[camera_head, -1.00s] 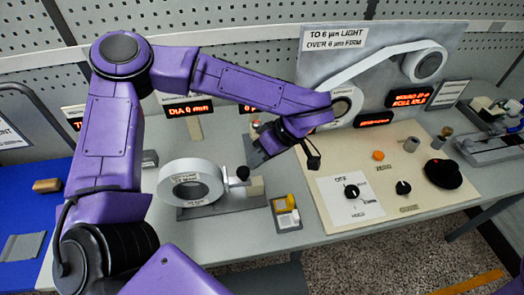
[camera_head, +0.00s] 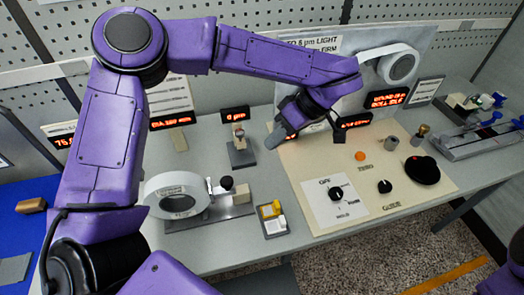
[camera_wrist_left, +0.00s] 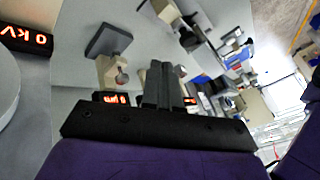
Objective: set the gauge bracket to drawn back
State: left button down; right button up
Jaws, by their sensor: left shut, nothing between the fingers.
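A small upright stand (camera_head: 240,150) on a dark base, under a lit "0 µm" display (camera_head: 235,114), looks like the gauge bracket; I cannot tell its setting. It also shows in the left wrist view as a pale post with a round knob (camera_wrist_left: 112,68). My left gripper (camera_head: 275,140) is shut and empty, just right of the stand and apart from it. Its closed fingers (camera_wrist_left: 165,85) show in the left wrist view. The gripper and forearm hide part of the machine behind. My right gripper is out of view; only purple arm parts show at right.
A white roll (camera_head: 178,195) stands front left beside a black-knobbed post (camera_head: 226,183). A small tray (camera_head: 272,218) holds yellow and white pieces. The cream panel (camera_head: 300,160) carries dials, an orange button (camera_head: 360,156) and a black mushroom-shaped knob (camera_head: 422,170). Bare grey bench separates these.

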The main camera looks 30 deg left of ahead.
aim_at(227, 188)
jog(key=k, duration=1.5)
